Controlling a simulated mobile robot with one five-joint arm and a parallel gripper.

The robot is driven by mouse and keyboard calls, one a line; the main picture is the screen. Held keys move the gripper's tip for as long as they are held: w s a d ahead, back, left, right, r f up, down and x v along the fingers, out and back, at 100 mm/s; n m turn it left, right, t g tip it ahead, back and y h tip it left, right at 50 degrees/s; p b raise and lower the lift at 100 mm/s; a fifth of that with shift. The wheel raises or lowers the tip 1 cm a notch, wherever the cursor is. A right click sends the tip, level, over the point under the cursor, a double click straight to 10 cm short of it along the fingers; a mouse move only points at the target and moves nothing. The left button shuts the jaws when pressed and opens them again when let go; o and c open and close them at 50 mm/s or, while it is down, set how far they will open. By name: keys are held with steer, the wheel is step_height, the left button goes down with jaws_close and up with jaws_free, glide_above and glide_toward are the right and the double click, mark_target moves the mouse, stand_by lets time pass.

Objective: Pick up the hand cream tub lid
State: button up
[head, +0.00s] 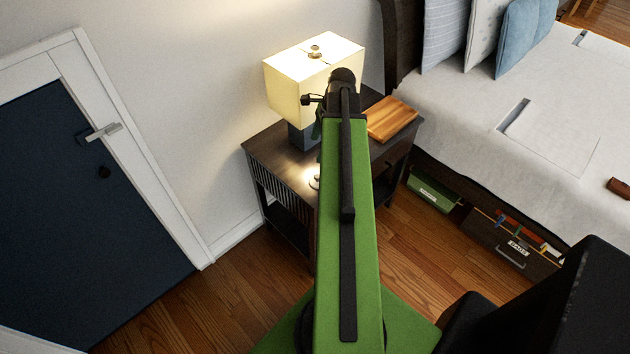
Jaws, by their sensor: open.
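I cannot make out the hand cream tub lid for certain. A small pale object (315,182) sits in a bright patch on the dark nightstand top (277,150), right at the left edge of my green arm. The arm hides part of it, and I cannot tell whether it is the lid. My arm reaches over the nightstand, and its far black joint lies in front of the lamp. My gripper is hidden behind the arm, so its fingers do not show.
A lit box-shaped lamp (290,85) stands at the nightstand's back. A wooden board (392,118) lies on its right side. The bed (470,110) stands to the right, with a green box (433,193) and a drawer (512,245) below. A dark blue door (85,210) is left. Wood floor (225,300) is clear between.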

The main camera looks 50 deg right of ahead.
steer(key=s+d+m, duration=0.2)
steer(key=s+d, duration=0.1)
steer(key=b, duration=1.2)
glide_above(317, 176)
steer(key=d, duration=0.1)
steer(key=f, duration=0.7)
steer(key=s+f, duration=0.1)
steer(key=f, duration=0.3)
steer(key=shift+f, duration=0.1)
steer(key=shift+w+f, duration=0.15)
steer(key=shift+f, duration=0.05)
steer(key=b+x, duration=0.5)
steer(key=shift+f, duration=0.25)
steer(key=shift+r, duration=0.2)
steer(key=c, duration=1.4)
